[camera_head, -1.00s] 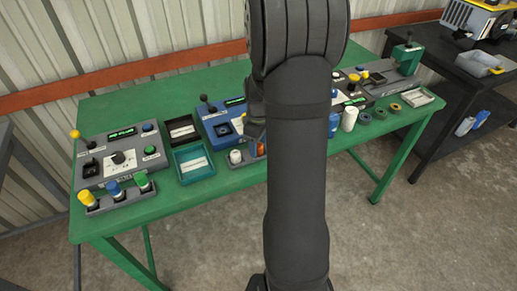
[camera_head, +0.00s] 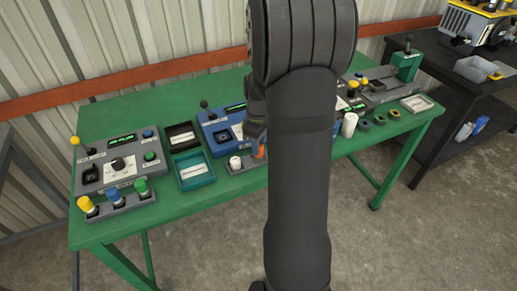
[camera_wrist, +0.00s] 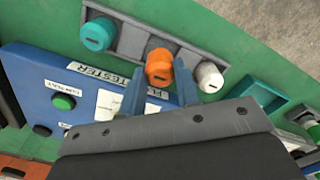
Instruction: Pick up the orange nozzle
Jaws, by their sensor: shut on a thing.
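The orange nozzle (camera_wrist: 159,65) stands in the middle of a grey rack (camera_wrist: 128,40) in the wrist view, between a teal nozzle (camera_wrist: 97,34) and a white nozzle (camera_wrist: 209,77). My gripper (camera_wrist: 160,88) reaches in from below, its two blue-grey fingers on either side of the orange nozzle, shut on it. The nozzle's lower part is hidden. In the head view my dark arm covers most of the rack; the white nozzle (camera_head: 235,163) and part of the orange nozzle (camera_head: 259,152) show left of it.
A blue tester box (camera_wrist: 60,75) lies close beside the rack. On the green table (camera_head: 215,200), a grey console (camera_head: 121,163), a rack of several coloured nozzles (camera_head: 128,203) and a teal tray (camera_head: 194,172) stand at left. A white cylinder (camera_head: 349,125) stands right of my arm.

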